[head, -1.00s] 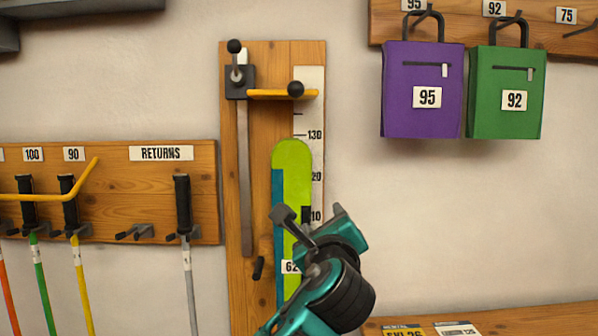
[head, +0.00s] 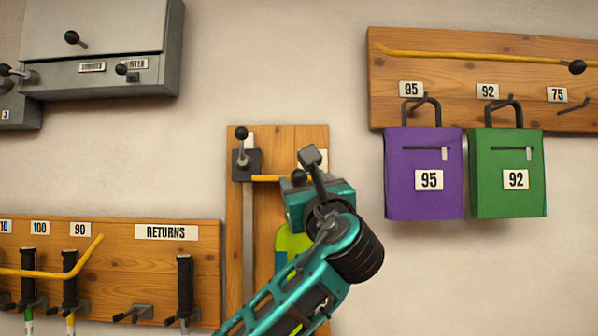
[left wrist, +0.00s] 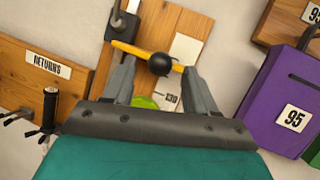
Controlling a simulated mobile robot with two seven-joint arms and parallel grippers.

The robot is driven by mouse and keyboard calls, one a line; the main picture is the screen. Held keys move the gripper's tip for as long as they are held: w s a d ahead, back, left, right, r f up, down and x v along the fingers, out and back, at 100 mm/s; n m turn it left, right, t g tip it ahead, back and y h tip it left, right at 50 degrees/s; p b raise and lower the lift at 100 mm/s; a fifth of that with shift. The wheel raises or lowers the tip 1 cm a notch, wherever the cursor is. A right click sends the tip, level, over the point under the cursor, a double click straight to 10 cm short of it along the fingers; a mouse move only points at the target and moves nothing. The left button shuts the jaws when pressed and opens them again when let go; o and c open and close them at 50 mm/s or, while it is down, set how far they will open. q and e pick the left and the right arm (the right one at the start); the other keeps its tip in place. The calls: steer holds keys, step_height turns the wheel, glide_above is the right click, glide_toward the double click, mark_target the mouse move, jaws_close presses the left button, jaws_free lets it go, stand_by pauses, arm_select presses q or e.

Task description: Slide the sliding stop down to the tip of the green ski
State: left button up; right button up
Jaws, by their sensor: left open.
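The sliding stop is a yellow bar (head: 267,178) with a black ball knob, carried by a dark block on a metal rail on a wooden board. The green ski (head: 283,244) stands upright below it, its lime tip partly hidden by my arm. A gap shows between bar and tip. My left gripper (head: 308,172) is raised in front of the bar's right end. In the left wrist view, the open fingers (left wrist: 160,68) stand either side of the black knob (left wrist: 160,64), with the yellow bar running across. Contact cannot be told. The ski tip (left wrist: 145,103) shows below the bar.
A purple bag (head: 424,175) and a green bag (head: 507,178) hang at right under a wooden rack (head: 450,45). A pole rack marked RETURNS (head: 190,255) is at left. A grey cabinet (head: 95,30) is at upper left. The wall between board and bags is bare.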

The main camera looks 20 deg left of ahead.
mark_target(301, 180)
arm_select(q)
steer(key=shift+p+x, duration=0.3)
steer(key=shift+x, duration=1.85)
steer(key=shift+c, duration=0.2)
jaws_close()
